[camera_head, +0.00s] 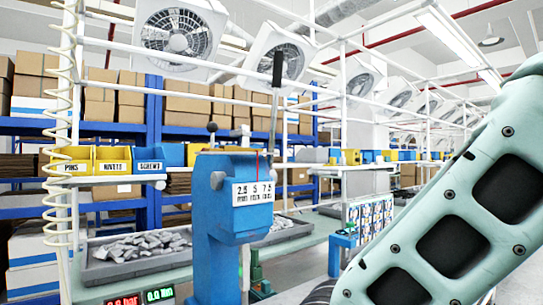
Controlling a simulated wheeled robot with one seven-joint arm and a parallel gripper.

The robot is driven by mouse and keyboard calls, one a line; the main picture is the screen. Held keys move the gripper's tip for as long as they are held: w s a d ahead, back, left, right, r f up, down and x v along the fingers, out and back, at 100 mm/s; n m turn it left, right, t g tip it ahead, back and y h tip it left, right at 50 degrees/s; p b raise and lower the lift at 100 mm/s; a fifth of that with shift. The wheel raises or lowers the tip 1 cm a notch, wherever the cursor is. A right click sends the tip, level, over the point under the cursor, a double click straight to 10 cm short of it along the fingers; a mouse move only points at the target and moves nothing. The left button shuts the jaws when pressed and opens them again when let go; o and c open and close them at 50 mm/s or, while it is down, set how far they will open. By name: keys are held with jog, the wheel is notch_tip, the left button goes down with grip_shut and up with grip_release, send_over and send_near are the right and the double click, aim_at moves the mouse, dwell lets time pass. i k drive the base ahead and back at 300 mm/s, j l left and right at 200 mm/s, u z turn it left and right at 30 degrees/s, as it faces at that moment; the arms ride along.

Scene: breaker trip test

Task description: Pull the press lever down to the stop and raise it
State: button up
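The blue press (222,210) stands upright on the bench in the middle of the view, with a label reading 2.5, 5 and 7.5 on its head. The press lever (274,115) is a thin rod rising almost straight up from the right side of the press head. Its dark handle (277,68) is at the top, in front of a white fan. Nothing touches the lever. My pale green arm fills the lower right, apart from the press. My gripper is not in view.
Grey trays of metal parts (140,247) sit on the bench (100,292) left and behind the press. Yellow and blue bins (110,160) hang at left beside a coiled hose (60,130). Red and green displays (125,300) are at the bottom. A white frame runs behind the lever.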

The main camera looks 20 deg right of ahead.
aim_at(277, 66)
jog(key=i+j, duration=0.1)
jog(key=i, duration=0.35)
jog(key=i+j, duration=0.1)
jog(key=i, duration=0.35)
